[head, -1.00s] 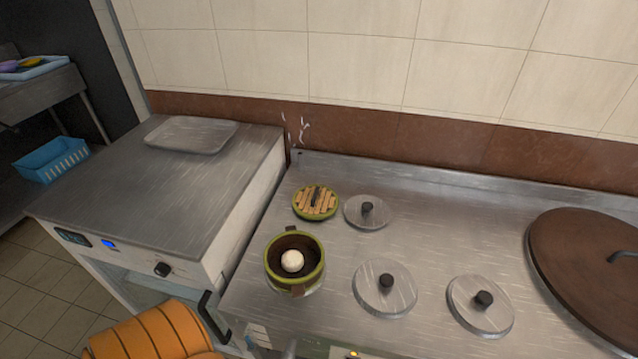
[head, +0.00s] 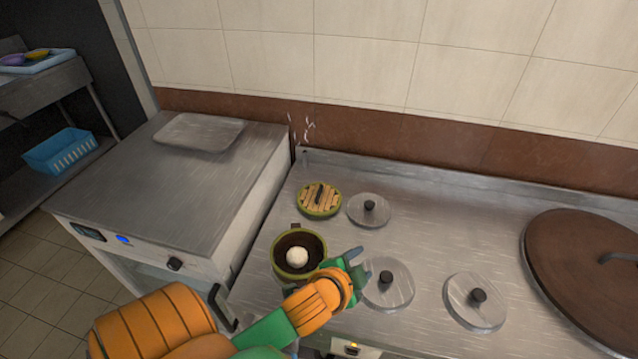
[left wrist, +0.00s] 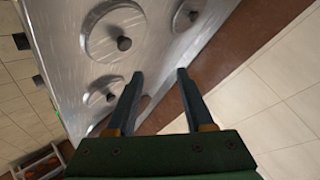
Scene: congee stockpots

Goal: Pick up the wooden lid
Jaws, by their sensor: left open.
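The wooden lid (head: 319,199) is round, with pale slats, a green rim and a dark handle bar. It lies on the steel counter behind a green pot (head: 299,252) that holds a white ball (head: 297,257). My left gripper (head: 359,262) is to the right of the pot, nearer to me than the lid and apart from it. In the left wrist view the left gripper (left wrist: 158,76) is open, with nothing between its fingers. The wooden lid cannot be made out in that view. My right gripper is not in view.
Steel lids with black knobs lie on the counter: one beside the wooden lid (head: 369,209), one by my left gripper (head: 388,285), one further right (head: 475,301). A large brown lid (head: 580,270) is at the right. A steel cabinet with a tray (head: 199,132) stands left.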

